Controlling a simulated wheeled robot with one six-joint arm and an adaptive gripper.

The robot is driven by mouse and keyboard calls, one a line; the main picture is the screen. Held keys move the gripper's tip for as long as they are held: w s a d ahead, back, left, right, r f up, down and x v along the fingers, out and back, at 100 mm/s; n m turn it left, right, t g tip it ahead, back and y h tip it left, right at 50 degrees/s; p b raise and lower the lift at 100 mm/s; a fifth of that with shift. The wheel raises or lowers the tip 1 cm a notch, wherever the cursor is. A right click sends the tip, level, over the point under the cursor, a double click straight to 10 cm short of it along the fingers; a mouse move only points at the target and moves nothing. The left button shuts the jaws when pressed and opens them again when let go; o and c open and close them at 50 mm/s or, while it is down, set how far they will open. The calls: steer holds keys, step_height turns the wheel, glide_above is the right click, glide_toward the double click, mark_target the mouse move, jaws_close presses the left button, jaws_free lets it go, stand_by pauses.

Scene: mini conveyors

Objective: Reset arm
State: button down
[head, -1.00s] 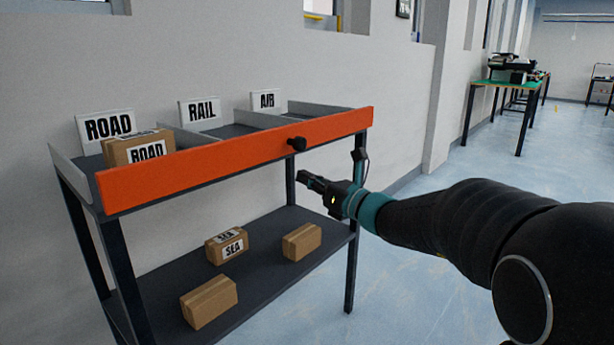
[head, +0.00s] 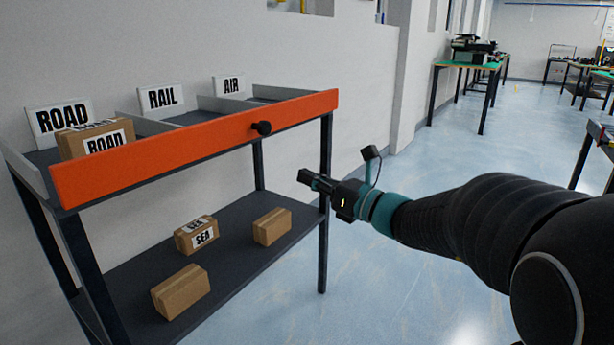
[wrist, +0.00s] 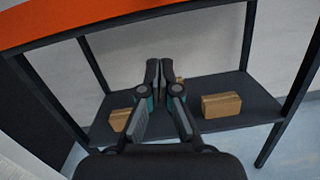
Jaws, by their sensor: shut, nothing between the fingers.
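My gripper (head: 312,181) is shut and empty at the end of my outstretched arm. In the head view it shows in front of the shelf unit's right front leg, below the orange front board (head: 200,146). In the wrist view my gripper (wrist: 160,68) has its fingers together, pointing toward the lower shelf (wrist: 200,118). It appears apart from the shelf and the boxes. The finger pads partly hide one box behind them in the wrist view.
The top tray has ROAD (head: 60,115), RAIL (head: 162,97) and AIR (head: 229,84) signs. A ROAD box (head: 100,143) sits in the ROAD bay. A SEA box (head: 197,235) and two plain boxes (head: 272,227) (head: 180,291) lie on the lower shelf. Floor (head: 400,290) to the right is clear.

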steer(key=s+f+n+g+h+p, duration=0.1)
steer(key=s+f+n+g+h, duration=0.6)
steer(key=s+f+n, duration=0.8)
steer(key=s+d+n+g+h+p, duration=0.25)
steer(key=s+d+n+h, duration=0.35)
steer(key=s+d+n, duration=0.3)
steer(key=s+d+r+n+t+h+p, duration=0.1)
steer(key=s+d+r+n+t+p, duration=0.1)
steer(key=s+r, duration=0.3)
steer(key=shift+r+n+t+h+p, duration=0.4)
steer(key=shift+r+n, duration=0.1)
steer(key=shift+n, duration=0.4)
